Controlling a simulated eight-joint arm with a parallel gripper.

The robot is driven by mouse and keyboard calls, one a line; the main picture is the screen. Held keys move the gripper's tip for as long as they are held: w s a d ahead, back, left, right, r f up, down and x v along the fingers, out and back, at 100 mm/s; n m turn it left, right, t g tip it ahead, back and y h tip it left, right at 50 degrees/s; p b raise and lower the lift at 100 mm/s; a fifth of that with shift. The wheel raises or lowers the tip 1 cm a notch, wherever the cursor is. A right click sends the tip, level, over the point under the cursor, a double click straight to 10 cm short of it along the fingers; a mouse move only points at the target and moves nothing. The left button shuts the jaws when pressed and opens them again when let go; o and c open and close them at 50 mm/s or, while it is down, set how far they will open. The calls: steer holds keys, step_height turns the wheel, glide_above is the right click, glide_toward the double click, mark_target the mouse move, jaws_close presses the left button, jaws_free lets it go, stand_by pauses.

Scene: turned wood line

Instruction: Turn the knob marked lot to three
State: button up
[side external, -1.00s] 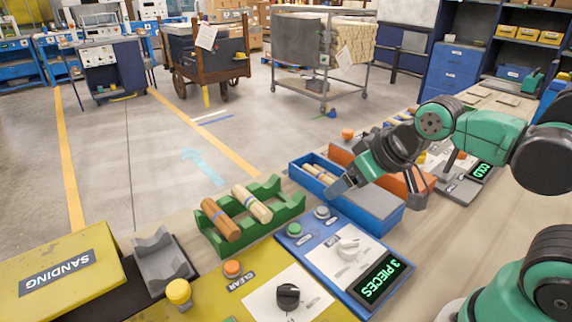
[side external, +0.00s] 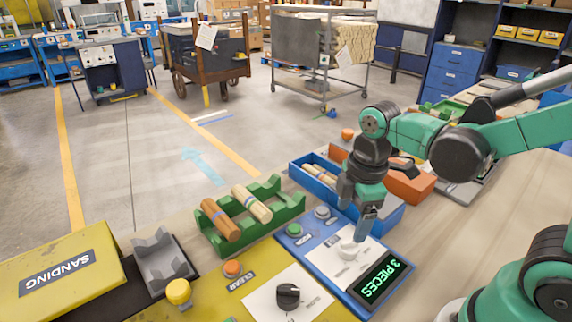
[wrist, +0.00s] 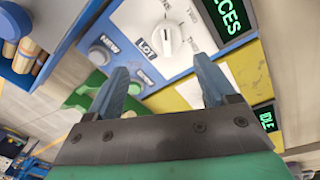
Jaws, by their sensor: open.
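The white lot knob (side external: 348,250) sits on the white dial plate of the blue panel (side external: 312,268). The green display (side external: 380,281) beside it reads "3 PIECES". My gripper (side external: 362,232) points down just above and behind the knob, partly in front of the panel's far edge. In the wrist view, the knob (wrist: 172,39) lies beyond the fingertips of my open gripper (wrist: 160,66), with nothing between the fingers. The "LOT" label (wrist: 147,49) is beside it. I cannot tell exactly where the knob's pointer aims.
A black knob (side external: 288,294) and orange button (side external: 232,268) are on the yellow panel. Green (side external: 294,230) and grey (side external: 322,212) buttons sit near the lot knob. A green rack (side external: 290,205) holds turned pieces; a blue bin (side external: 385,218) stands behind my gripper.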

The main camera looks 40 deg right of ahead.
mark_target(350, 241)
steer(key=shift+s+f+n+g, duration=0.15)
steer(key=shift+f+n+g, duration=0.4)
steer(key=shift+n, duration=0.45)
steer(key=shift+f, duration=2.75)
jaws_close()
